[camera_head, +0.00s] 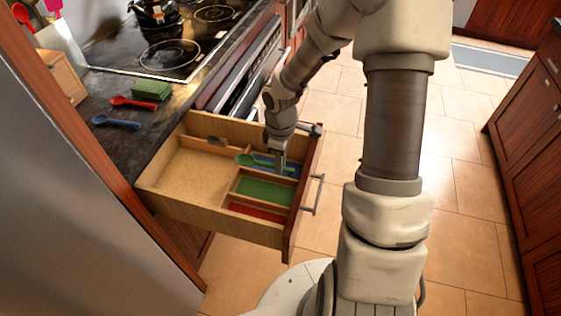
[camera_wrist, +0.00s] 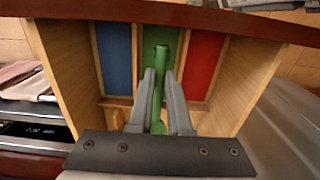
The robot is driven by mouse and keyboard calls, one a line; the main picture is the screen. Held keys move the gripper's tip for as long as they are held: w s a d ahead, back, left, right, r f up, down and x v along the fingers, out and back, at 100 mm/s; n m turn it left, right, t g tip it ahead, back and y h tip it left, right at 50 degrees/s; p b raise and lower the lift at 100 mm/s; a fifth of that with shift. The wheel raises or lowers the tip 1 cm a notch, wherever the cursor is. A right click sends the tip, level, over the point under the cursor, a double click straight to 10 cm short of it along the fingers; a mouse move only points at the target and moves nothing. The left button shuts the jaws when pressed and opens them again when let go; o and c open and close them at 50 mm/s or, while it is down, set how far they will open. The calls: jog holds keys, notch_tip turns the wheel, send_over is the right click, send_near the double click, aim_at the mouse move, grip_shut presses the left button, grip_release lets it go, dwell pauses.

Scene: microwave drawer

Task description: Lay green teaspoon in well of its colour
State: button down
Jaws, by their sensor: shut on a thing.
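My gripper (camera_head: 280,168) is shut on the green teaspoon (camera_head: 248,160), which points left out of the jaws. In the wrist view my gripper (camera_wrist: 165,82) has the teaspoon (camera_wrist: 158,112) between its fingers, lined up with the green well (camera_wrist: 151,38). In the head view the spoon overlaps the blue well (camera_head: 284,160), with the green well (camera_head: 265,191) just below it in the picture. The spoon looks raised above the drawer floor; its exact height is unclear. The red well (camera_head: 258,212) is empty.
The wells sit in an open wooden drawer (camera_head: 190,168) with a front handle (camera_head: 314,195). A red spoon (camera_head: 132,102), a blue spoon (camera_head: 116,122) and a green block-shaped thing (camera_head: 151,90) lie on the dark counter.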

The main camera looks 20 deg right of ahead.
jog(key=shift+f+b, duration=4.55)
jog(key=shift+f, duration=1.1)
jog(key=c, duration=0.8)
grip_release()
notch_tip(320, 180, up, 12)
jog(key=p, duration=1.1)
jog(key=shift+r, duration=0.1)
